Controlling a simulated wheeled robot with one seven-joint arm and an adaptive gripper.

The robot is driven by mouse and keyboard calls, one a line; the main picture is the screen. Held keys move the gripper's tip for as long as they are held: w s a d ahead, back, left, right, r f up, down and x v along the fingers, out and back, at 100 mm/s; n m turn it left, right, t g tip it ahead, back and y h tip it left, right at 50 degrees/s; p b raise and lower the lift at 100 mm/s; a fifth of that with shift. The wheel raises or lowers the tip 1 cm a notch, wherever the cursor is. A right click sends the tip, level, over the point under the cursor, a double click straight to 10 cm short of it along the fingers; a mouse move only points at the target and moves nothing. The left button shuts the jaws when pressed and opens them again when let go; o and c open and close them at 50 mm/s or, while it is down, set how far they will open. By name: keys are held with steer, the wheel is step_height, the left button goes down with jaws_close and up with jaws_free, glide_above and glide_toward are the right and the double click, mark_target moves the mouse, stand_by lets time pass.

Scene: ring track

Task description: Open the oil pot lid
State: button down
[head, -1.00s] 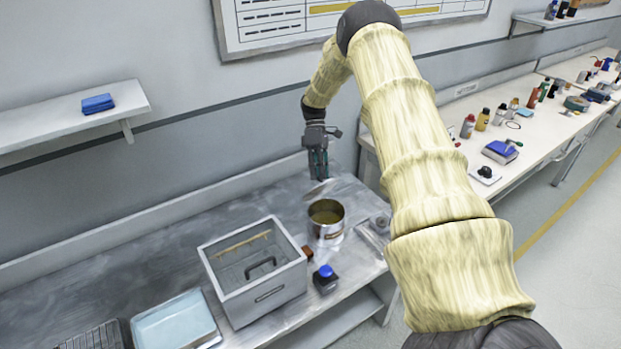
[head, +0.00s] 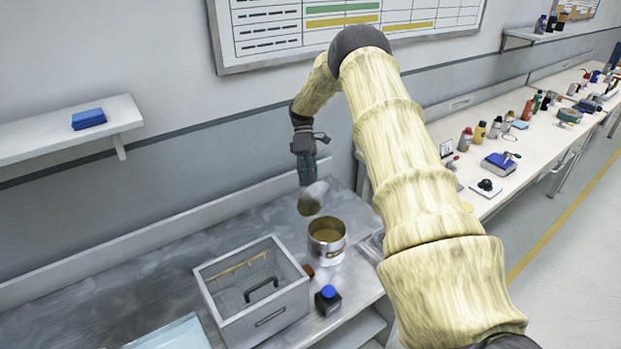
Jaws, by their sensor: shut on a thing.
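The oil pot (head: 327,240) is a metal can standing on the steel bench, and its top is uncovered, with brownish-yellow contents showing. My gripper (head: 307,183) is above and behind the pot, a little to its left. It is shut on a round metallic lid (head: 311,199), which hangs tilted below the fingers. The lid is apart from the pot's rim, as far as this view shows. The fingertips and the exact grip point are small and hard to make out.
A grey open box (head: 255,292) with a dark handle stands left of the pot. A dark bottle with a blue cap (head: 328,299) and a small reddish-brown block (head: 308,271) are in front. Bare steel bench (head: 130,290) lies to the left.

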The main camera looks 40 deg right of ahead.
steer(key=shift+s+a+f, duration=0.1)
steer(key=shift+a+f, duration=0.05)
steer(key=shift+f, duration=0.3)
steer(key=shift+s+a+f, duration=0.1)
steer(key=shift+a+f, duration=0.05)
steer(key=shift+f, duration=0.3)
steer(key=c, duration=1.4)
jaws_free()
steer(key=shift+w+f, duration=0.1)
steer(key=shift+o, duration=0.5)
steer(key=shift+w+d+f, duration=0.15)
steer(key=shift+d+f, duration=0.05)
steer(key=shift+d, duration=0.15)
steer(key=a+v, duration=0.1)
steer(key=v, duration=1.1)
steer(key=shift+w+r, duration=0.15)
steer(key=shift+r, duration=0.4)
